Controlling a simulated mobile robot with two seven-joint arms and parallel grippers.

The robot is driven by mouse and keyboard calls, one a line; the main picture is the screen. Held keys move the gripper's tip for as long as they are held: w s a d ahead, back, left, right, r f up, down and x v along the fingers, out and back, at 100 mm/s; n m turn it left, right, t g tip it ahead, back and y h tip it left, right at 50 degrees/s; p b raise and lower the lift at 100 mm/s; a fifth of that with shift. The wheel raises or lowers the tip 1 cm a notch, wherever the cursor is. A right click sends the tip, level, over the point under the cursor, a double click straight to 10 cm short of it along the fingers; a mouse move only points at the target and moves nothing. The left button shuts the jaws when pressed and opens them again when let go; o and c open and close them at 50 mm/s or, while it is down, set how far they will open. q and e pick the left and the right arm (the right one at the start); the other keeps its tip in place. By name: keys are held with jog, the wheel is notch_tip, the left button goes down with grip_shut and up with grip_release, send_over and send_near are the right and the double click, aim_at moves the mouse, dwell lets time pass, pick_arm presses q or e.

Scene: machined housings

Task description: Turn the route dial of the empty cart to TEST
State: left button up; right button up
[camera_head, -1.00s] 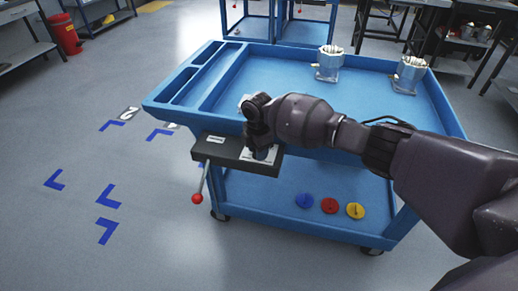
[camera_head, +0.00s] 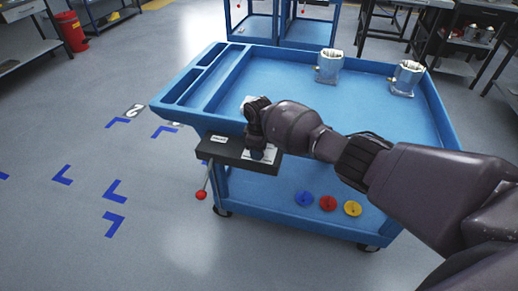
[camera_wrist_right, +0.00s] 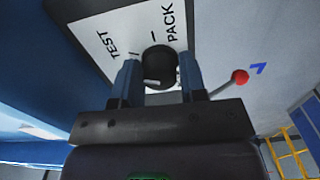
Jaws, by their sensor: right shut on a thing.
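The blue cart (camera_head: 345,105) stands in front of me with a dark control box (camera_head: 225,150) on its near left edge. My right gripper (camera_head: 258,153) reaches down to this box. In the right wrist view, the black route dial (camera_wrist_right: 160,64) sits between the two fingers of the right gripper (camera_wrist_right: 159,80), which are shut on it. The white label plate (camera_wrist_right: 135,35) reads TEST on the left and PACK on the right. The dial's exact pointing is hard to tell. Two metal housings (camera_head: 329,66) (camera_head: 405,77) stand on this cart's top tray. My left gripper is out of view.
A lever with a red ball (camera_head: 201,195) hangs from the box. Blue, red and yellow discs (camera_head: 328,203) lie on the lower shelf. Another blue cart (camera_head: 283,28) stands behind. The floor at left is open, with blue corner marks (camera_head: 115,190).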

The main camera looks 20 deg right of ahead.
jog(key=shift+m, duration=0.5)
jog(key=o, duration=0.9)
